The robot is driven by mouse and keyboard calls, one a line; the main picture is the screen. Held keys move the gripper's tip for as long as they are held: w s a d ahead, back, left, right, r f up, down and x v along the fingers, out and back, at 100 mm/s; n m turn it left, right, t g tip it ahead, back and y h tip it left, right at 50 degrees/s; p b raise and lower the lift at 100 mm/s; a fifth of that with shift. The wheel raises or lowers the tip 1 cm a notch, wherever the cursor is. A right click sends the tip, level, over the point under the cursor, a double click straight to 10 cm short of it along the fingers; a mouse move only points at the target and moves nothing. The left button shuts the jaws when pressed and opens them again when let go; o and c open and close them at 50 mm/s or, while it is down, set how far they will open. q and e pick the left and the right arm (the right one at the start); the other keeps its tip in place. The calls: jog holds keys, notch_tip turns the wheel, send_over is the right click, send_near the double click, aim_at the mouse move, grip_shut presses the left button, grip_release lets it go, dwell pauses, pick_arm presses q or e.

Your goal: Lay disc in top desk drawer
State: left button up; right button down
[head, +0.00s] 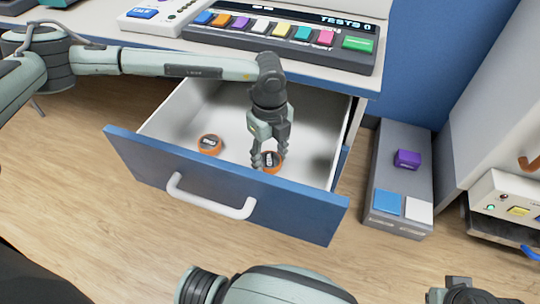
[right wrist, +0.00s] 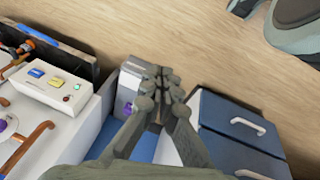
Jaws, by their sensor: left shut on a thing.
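The blue-fronted top desk drawer (head: 150,165) is pulled out, with a white inside. My left gripper (head: 268,158) reaches down into it and is shut on an orange disc (head: 271,168) with a dark centre, low over the drawer floor. The fingers partly cover this disc, and whether it touches the floor cannot be told. A second orange disc (head: 210,144) lies on the drawer floor to the left, apart from the gripper. My right gripper (right wrist: 160,80) is away from the drawer, above the floor; whether its fingers meet is unclear.
A console with coloured buttons (head: 285,30) stands on the desktop above the drawer. A grey floor unit (head: 398,150) with a purple button is right of the drawer. The drawer handle (head: 210,200) sticks out in front.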

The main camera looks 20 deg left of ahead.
aim_at(270, 160)
pick_arm(q)
jog(key=shift+f, duration=0.15)
jog(key=o, duration=1.3)
jog(key=shift+r, duration=6.25)
pick_arm(e)
jog(key=shift+w+f, duration=0.1)
jog(key=shift+f, duration=0.05)
